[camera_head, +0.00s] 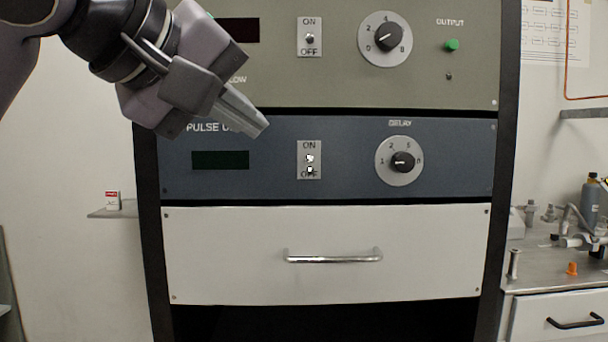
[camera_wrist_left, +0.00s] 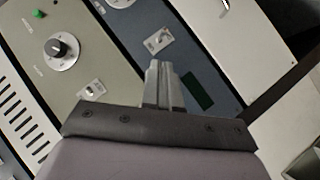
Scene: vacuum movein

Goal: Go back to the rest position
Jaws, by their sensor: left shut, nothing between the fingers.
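My left gripper (camera_head: 262,128) comes in from the upper left in the head view, in front of the rack. Its fingers are shut with nothing between them and point down and right toward the blue panel's switch (camera_head: 309,160), apart from it. In the left wrist view the closed fingers (camera_wrist_left: 158,68) point at the blue panel, with the switch (camera_wrist_left: 158,40) just beyond the tips. My right gripper is in neither view.
The rack holds a grey-green panel (camera_head: 440,80) with a dial, a blue panel (camera_head: 245,185) with a delay dial, and a white drawer (camera_head: 230,275), closed. A metal bench (camera_head: 540,275) stands at right. A small shelf (camera_head: 100,213) is at left.

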